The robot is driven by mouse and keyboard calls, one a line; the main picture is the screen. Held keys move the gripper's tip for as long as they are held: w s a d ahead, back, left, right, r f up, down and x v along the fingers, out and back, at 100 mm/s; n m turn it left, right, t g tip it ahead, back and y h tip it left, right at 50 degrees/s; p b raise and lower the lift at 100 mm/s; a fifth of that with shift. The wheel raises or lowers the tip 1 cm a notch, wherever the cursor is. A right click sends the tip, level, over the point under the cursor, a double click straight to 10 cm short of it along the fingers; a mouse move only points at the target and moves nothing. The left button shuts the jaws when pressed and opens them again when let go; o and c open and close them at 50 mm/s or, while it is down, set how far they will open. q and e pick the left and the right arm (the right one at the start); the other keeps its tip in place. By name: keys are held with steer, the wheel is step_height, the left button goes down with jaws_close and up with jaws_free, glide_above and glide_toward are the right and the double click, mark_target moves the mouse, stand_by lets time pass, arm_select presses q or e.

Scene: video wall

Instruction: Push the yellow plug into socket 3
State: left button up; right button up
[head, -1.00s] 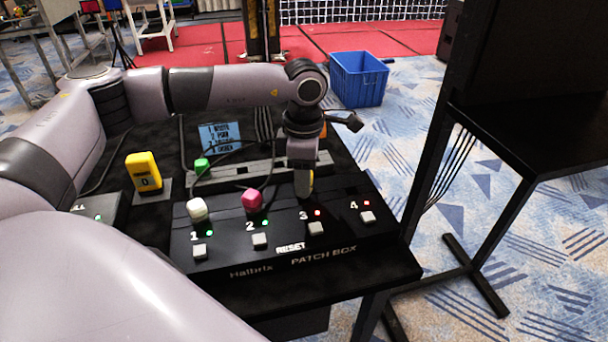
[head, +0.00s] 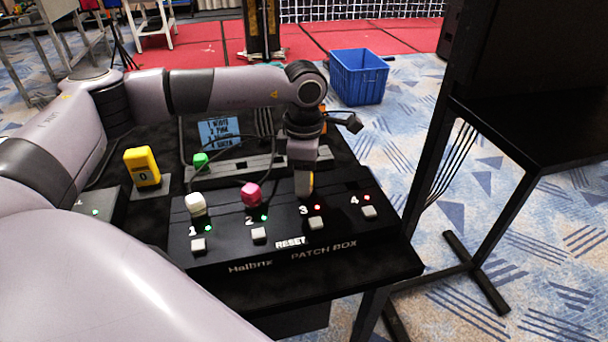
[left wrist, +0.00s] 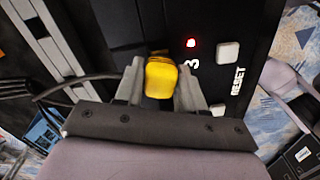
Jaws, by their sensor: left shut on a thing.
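My left gripper (head: 304,188) points down at the patch box (head: 225,250), above the number 3. In the left wrist view its two fingers (left wrist: 160,90) are shut on the yellow plug (left wrist: 160,76). In the head view the plug is mostly hidden by the gripper. Socket 3 itself is hidden behind the plug and fingers, so I cannot tell how deep the plug sits. The light at 3 (head: 317,207) is red; it also shows red in the left wrist view (left wrist: 191,43). My right gripper is not in view.
The white plug (head: 195,204) and pink plug (head: 251,194) stand at 1 and 2, with green lights. Light 4 is red. A green plug (head: 200,160) stands behind. A yellow meter (head: 143,167) is at the left. Cables run behind the box. A black stand (head: 540,140) is at right.

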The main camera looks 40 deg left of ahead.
arm_select(q)
steer(key=shift+f+b, duration=0.4)
steer(key=shift+f, duration=0.25)
steer(key=o, duration=1.7)
steer(key=shift+r, duration=0.15)
steer(key=shift+r+p, duration=0.7)
steer(key=shift+r, duration=0.05)
steer(key=shift+r+p, duration=1.9)
steer(key=shift+r, duration=0.8)
